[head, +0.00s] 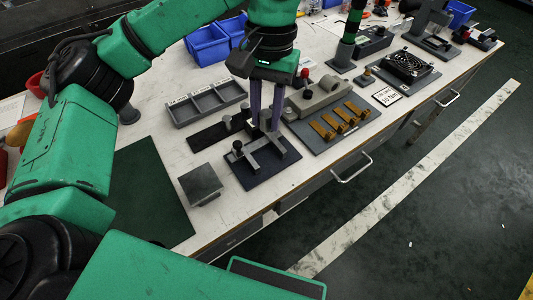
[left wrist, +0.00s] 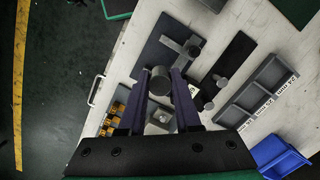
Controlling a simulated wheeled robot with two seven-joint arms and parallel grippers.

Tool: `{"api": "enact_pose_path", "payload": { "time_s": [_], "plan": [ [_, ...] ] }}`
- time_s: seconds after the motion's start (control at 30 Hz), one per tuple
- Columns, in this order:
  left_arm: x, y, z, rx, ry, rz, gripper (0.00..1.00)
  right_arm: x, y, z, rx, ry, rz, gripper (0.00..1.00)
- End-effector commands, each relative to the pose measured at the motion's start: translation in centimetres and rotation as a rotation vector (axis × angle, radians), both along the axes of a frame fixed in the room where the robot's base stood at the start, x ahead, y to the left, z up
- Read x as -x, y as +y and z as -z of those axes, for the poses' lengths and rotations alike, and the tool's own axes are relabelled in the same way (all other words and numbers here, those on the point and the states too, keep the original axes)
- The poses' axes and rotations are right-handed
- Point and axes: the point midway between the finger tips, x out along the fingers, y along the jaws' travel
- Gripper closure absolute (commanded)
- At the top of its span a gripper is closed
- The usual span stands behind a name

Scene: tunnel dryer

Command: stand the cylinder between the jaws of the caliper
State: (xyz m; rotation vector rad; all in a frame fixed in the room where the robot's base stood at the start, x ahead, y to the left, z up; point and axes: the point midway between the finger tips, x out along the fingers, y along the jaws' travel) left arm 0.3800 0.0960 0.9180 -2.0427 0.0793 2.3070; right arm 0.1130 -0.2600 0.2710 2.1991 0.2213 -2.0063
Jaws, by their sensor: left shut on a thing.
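My left gripper (head: 265,128) points down over the bench, with its purple fingers shut on a grey cylinder (left wrist: 160,80). In the left wrist view the cylinder shows end-on between the fingertips (left wrist: 158,88). The caliper (head: 268,154), a grey piece with jaws and a dark knob, lies on a dark blue board. The fingertips are at or just above its far side in the head view; the exact gap is hard to tell. In the left wrist view the caliper (left wrist: 184,45) lies beyond the cylinder, which looks apart from the jaws. My right gripper is not in view.
A black strip (head: 208,137) with small grey pieces lies left of the caliper, near a grey compartment tray (head: 205,103). A grey block (head: 200,184) stands near the front edge. Right is a board with brass-coloured pieces (head: 340,120). Blue bins (head: 207,45) stand behind.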

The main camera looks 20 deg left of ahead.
Motion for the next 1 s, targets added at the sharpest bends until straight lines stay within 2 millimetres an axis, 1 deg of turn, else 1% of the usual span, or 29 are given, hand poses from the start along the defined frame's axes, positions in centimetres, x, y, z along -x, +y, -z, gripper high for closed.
{"api": "enact_pose_path", "payload": {
  "time_s": [0.03,0.07,0.1,0.2,0.37,0.5,0.57,0.73,0.87,0.9,1.0],
  "plan": [
    [0.1,0.0,2.3,0.002,0.007,0.001,1.00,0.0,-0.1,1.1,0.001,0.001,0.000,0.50],
    [0.1,0.0,3.3,0.002,0.006,0.000,1.00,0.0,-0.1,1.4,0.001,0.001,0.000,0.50],
    [0.0,0.1,4.1,-0.001,0.004,-0.003,1.00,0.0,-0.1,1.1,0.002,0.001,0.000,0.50],
    [0.0,0.1,6.0,0.000,0.001,-0.003,1.00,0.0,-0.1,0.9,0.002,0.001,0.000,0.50],
    [0.0,0.1,8.3,-0.002,0.002,-0.004,1.00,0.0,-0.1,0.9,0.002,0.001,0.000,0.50],
    [0.0,0.1,10.9,-0.001,0.001,-0.004,1.00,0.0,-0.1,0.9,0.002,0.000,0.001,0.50],
    [0.0,0.0,11.2,0.001,0.000,-0.004,1.00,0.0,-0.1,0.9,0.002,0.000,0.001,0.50],
    [0.0,0.0,11.2,0.001,-0.001,-0.004,1.00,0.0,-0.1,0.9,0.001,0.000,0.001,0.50],
    [-0.1,0.0,11.7,0.001,-0.001,-0.004,1.00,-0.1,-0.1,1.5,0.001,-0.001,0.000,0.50],
    [0.0,0.0,11.5,0.000,-0.001,-0.004,0.57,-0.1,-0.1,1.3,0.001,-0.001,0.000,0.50],
    [-0.1,0.0,11.5,0.000,-0.001,-0.004,0.56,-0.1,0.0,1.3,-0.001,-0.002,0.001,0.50]
  ]
}}
